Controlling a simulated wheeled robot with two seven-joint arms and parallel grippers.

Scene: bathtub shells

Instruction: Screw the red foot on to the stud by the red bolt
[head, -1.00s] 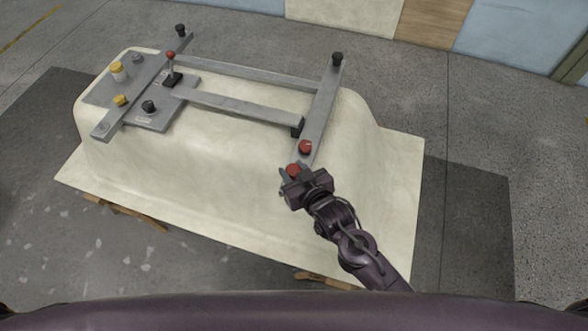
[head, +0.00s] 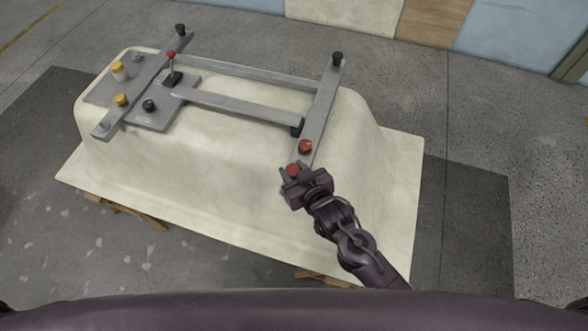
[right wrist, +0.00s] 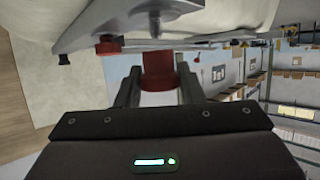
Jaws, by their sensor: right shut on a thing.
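The red foot (head: 293,170) sits between the fingers of my right gripper (head: 293,175), at the near end of the right-hand grey bar (head: 319,110). In the right wrist view the fingers (right wrist: 158,92) are shut on the red foot (right wrist: 158,74), one on each side. A short grey stud (right wrist: 155,26) stands in line with the foot, on the bar's side. I cannot tell how far the foot is on it. The red bolt (head: 305,147) is on the bar just beyond the foot; it also shows in the right wrist view (right wrist: 108,45). My left gripper is out of view.
The cream tub shell (head: 210,165) lies upside down under the grey frame. A black knob (head: 337,58) is at the bar's far end. Yellow knobs (head: 117,70), black knobs and a red-topped lever (head: 171,62) are at the left. The shell's right side is clear.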

